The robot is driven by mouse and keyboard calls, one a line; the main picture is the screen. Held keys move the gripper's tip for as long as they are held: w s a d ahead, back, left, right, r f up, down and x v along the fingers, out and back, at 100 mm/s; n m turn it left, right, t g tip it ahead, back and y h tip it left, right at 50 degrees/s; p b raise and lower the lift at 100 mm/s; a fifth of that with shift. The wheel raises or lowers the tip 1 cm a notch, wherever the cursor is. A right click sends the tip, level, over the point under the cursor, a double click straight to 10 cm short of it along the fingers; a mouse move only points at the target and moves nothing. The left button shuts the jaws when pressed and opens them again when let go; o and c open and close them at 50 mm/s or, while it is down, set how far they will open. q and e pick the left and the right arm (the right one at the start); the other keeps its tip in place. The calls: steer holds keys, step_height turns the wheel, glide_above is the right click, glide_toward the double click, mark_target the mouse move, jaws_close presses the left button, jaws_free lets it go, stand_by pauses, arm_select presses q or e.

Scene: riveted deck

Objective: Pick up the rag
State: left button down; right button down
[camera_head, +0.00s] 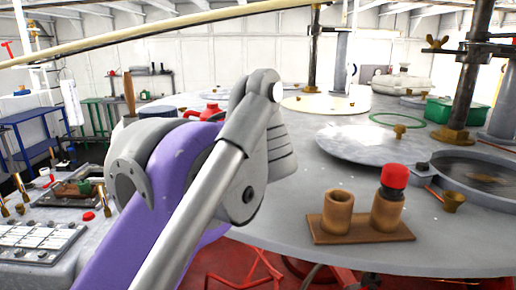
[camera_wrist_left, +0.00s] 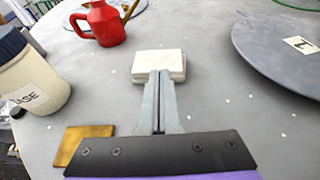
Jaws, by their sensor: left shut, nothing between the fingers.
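A folded white cloth, which looks like the rag (camera_wrist_left: 158,62), lies flat on the grey riveted deck in the left wrist view. My left gripper (camera_wrist_left: 160,74) is shut and empty, its two grey fingers pressed together. Its fingertips overlap the near edge of the rag in the picture; I cannot tell whether they touch it or hover above. In the head view my purple and grey left arm hides the rag and the gripper. My right gripper is in neither view.
A red oil can (camera_wrist_left: 106,24) stands beyond the rag to the left. A white jar (camera_wrist_left: 34,82) and a brass-coloured square (camera_wrist_left: 83,146) are left of my gripper. A grey disc (camera_wrist_left: 262,52) lies to the right. A wooden holder (camera_head: 360,232) with two cups sits near the deck's front edge.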

arm_select(q)
steer(key=w, duration=0.6)
steer(key=shift+w+p, duration=0.15)
steer(key=shift+p, duration=0.15)
steer(key=shift+f, duration=0.8)
steer(key=shift+s, duration=0.25)
steer(key=shift+f, duration=0.1)
